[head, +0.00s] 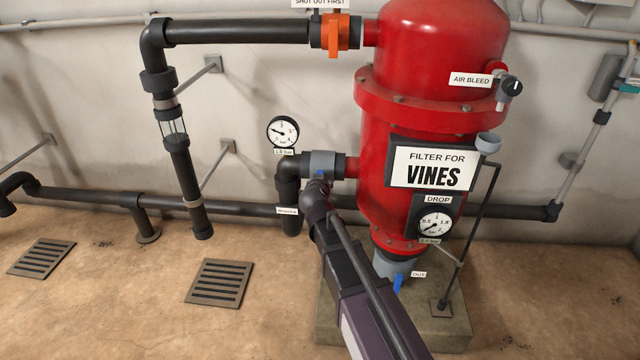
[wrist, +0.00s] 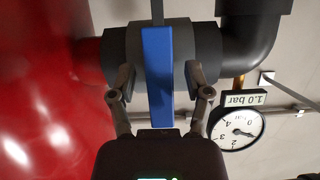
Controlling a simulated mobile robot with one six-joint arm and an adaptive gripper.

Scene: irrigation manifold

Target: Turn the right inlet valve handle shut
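The blue valve handle (wrist: 158,80) shows in the wrist view as a straight bar crossing the grey valve body (wrist: 205,50) and its pipe. The open fingers of my gripper (wrist: 159,76) are on either side of the handle, with a small gap visible at each side. In the head view the grey valve body (head: 323,162) sits on the middle pipe left of the red filter tank. Only a sliver of its blue handle (head: 320,173) shows there; my arm hides the rest.
The red tank (head: 415,105) stands close on the right. A pressure gauge (head: 283,133) is left of the valve; it also shows in the wrist view (wrist: 237,128). An orange-handled valve (head: 336,35) is above. Another blue handle (head: 398,283) is at the tank's bottom outlet.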

